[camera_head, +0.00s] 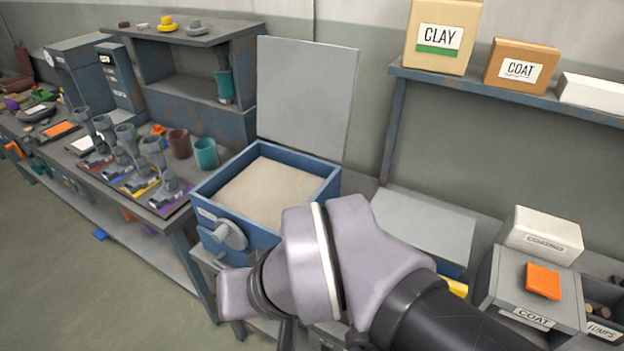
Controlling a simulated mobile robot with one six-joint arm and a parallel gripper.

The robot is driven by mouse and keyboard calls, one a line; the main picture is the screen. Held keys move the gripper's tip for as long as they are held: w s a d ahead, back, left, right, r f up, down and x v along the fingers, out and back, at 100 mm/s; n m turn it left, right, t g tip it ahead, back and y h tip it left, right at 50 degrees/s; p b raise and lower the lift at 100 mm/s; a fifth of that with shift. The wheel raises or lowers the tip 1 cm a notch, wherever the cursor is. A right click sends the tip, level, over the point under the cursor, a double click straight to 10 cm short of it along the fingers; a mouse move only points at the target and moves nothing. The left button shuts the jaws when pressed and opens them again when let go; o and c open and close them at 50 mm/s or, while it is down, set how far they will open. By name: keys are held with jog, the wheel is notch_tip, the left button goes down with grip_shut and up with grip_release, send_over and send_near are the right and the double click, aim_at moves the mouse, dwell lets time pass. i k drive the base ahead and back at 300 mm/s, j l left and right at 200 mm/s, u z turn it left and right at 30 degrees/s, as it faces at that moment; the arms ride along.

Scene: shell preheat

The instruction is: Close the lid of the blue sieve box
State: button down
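A blue box (201,190) stands on the bench in the middle, filled nearly to the rim with pale sand (268,192). I take it to be the sieve box. Its flat grey lid (306,92) stands upright at the back, wide open. A grey round knob or crank (224,234) and a small label are on its front. My arm crosses the lower middle of the view and hides the box's lower right front. My gripper is not clearly visible, so I cannot see whether it is open or shut.
Right of the box lies a low blue box with a flat grey top (424,225). Farther right are a white box (541,233) and a grey bin (530,295) with an orange block on top. Cups (206,153) stand left. A shelf (520,92) with boxes hangs at right.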

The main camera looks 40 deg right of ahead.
aim_at(306, 90)
jog(key=z, duration=0.7)
